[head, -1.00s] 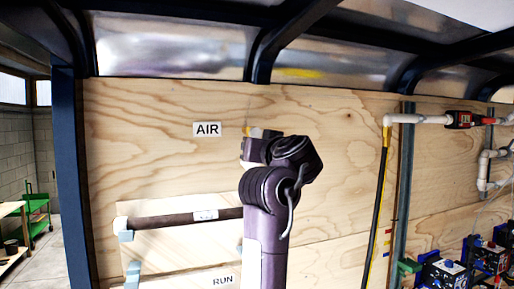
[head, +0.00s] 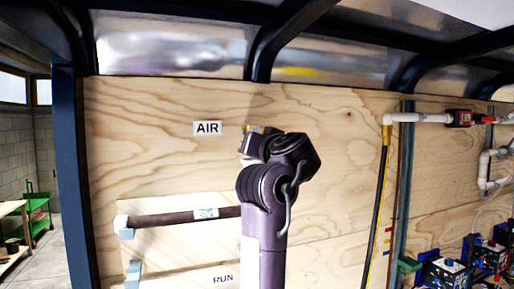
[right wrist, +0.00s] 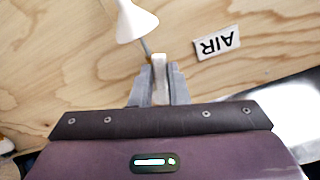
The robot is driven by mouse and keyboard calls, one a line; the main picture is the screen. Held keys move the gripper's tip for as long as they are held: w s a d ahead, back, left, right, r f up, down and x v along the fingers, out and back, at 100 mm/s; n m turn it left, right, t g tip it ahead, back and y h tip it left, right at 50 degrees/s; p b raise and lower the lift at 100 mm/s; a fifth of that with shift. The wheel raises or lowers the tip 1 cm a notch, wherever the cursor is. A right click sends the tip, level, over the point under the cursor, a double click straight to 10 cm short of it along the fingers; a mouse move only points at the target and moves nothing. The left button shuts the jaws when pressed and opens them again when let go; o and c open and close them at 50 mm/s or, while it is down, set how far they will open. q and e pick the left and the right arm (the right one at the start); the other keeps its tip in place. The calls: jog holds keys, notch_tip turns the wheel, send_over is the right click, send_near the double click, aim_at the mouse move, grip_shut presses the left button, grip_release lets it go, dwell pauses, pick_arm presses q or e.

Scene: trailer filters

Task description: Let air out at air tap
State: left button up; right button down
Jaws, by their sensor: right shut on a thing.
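The air tap is at the plywood wall by the AIR label (head: 207,128). In the right wrist view, my right gripper (right wrist: 160,72) is shut on a small whitish piece, seemingly the air tap's handle (right wrist: 160,64). A white cone-shaped part (right wrist: 136,20) with a thin grey stem shows just beyond the fingers; I cannot tell how it joins the handle. In the head view, my right gripper (head: 252,138) is just right of the AIR label, and my own wrist and arm hide most of the tap. My left gripper is in neither view.
A dark horizontal pipe (head: 170,219) is on a board below left, above the RUN label (head: 223,279). White piping with a red valve (head: 459,118), a black hose (head: 379,195) and blue pumps (head: 442,272) are at right. Dark roof ribs run overhead.

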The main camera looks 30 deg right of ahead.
jog(key=shift+w+a+r+m, duration=0.1)
jog(key=shift+a+r+m, duration=0.4)
jog(key=shift+m, duration=1.85)
jog(key=shift+w+a+r+m, duration=0.1)
jog(key=shift+a+r+m, duration=0.35)
jog(key=shift+m, duration=1.95)
jog(key=shift+w+a+r+m, duration=0.15)
jog(key=shift+r+m, duration=0.55)
jog(key=shift+m, duration=1.65)
jog(key=shift+s, duration=0.1)
jog(key=c, duration=1.4)
grip_release()
jog(key=b+v, duration=0.2)
jog(key=v, duration=0.5)
jog(key=shift+s+b, duration=0.35)
